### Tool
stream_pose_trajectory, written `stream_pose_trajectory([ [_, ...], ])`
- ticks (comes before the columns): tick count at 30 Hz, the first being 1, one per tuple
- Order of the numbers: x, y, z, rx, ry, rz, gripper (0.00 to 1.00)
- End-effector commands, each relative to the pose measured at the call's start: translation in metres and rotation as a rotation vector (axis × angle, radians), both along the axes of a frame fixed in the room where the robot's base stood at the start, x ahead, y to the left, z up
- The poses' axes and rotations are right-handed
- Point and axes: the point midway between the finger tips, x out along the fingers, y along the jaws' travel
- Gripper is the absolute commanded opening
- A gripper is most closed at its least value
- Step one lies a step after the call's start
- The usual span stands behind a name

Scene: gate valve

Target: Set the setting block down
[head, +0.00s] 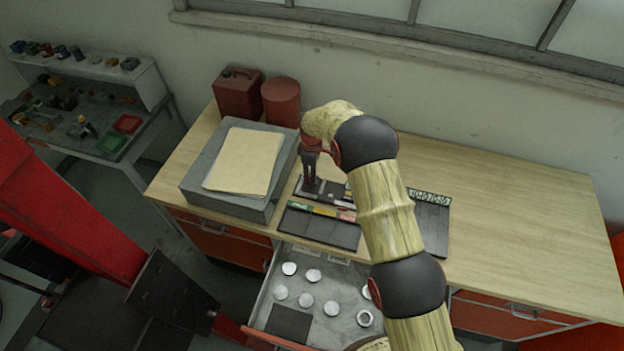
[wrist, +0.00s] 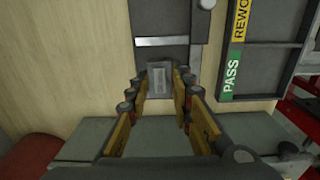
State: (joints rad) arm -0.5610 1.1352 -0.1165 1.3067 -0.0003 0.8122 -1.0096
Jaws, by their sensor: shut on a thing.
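The setting block (wrist: 158,75) is a small grey block between my fingertips in the wrist view. My gripper (wrist: 160,84) is shut on it, with a brown-padded finger on either side. Just beyond the block in that view is a dark grey fixture (wrist: 162,22) with a bright metal strip across it. In the head view my gripper (head: 310,181) points down at the left end of the dark fixture on the bench. The block cannot be made out there. I cannot tell whether the block touches the surface below.
A dark tray with coloured labels (head: 318,228) lies in front of the fixture; its PASS and REWORK labels show in the wrist view. A grey slab (head: 262,208) with paper stands left. Red cans (head: 281,100) stand behind. An open drawer (head: 345,285) holds several discs. The bench's right is clear.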

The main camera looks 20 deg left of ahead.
Motion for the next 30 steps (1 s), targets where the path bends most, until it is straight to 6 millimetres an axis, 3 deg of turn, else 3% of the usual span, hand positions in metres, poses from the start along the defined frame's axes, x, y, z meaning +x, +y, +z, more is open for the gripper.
stream_pose_trajectory([
  [6,-0.001,-0.001,-0.022,-0.001,0.002,0.0,0.0],
  [19,-0.001,-0.001,-0.029,-0.001,0.002,0.0,0.0],
  [20,-0.002,-0.001,-0.03,-0.002,0.003,0.0,0.23],
  [30,-0.002,-0.001,-0.028,-0.002,0.003,0.0,0.4],
])
